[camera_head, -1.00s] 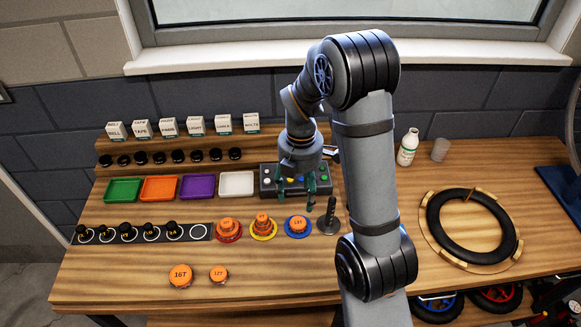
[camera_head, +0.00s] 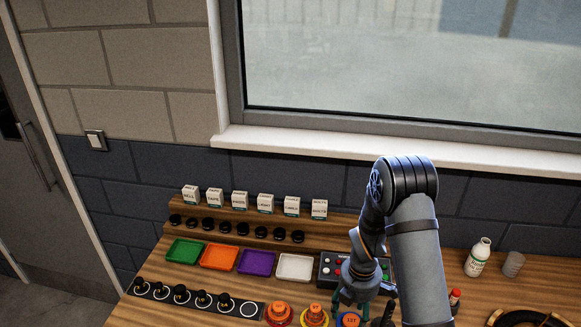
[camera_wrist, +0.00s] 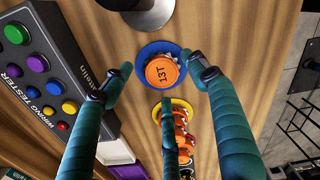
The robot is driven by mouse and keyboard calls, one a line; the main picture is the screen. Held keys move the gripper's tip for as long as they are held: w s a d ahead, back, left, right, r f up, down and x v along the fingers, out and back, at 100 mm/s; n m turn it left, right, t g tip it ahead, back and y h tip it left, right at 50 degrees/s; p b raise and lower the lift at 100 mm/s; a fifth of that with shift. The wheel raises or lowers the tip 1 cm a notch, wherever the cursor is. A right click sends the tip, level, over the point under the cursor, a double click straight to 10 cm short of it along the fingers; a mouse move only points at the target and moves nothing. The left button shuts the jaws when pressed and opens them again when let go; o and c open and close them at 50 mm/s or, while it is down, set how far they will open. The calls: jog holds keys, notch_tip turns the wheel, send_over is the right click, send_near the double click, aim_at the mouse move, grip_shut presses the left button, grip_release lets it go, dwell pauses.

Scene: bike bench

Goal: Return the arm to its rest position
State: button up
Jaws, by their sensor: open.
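My arm reaches over the bench, and my gripper (camera_head: 350,298) points down in front of the black wiring tester (camera_head: 328,272). In the wrist view my gripper's (camera_wrist: 160,90) green fingers are spread apart with nothing held between them. Below them sits an orange 13T piece (camera_wrist: 158,73) on a blue disc (camera_wrist: 143,52), apart from the fingers as far as I can tell. In the head view this piece (camera_head: 350,320) is cut by the bottom edge. The tester's coloured buttons show at the left of the wrist view (camera_wrist: 62,85).
Green, orange, purple and white trays (camera_head: 294,267) stand left of the tester. Labelled boxes (camera_head: 265,202) line the back shelf. A white bottle (camera_head: 478,258) and grey cup (camera_head: 513,264) stand to the right. A wall and window (camera_head: 400,70) rise behind.

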jog(key=shift+s+r, duration=0.1)
jog(key=shift+r, duration=1)
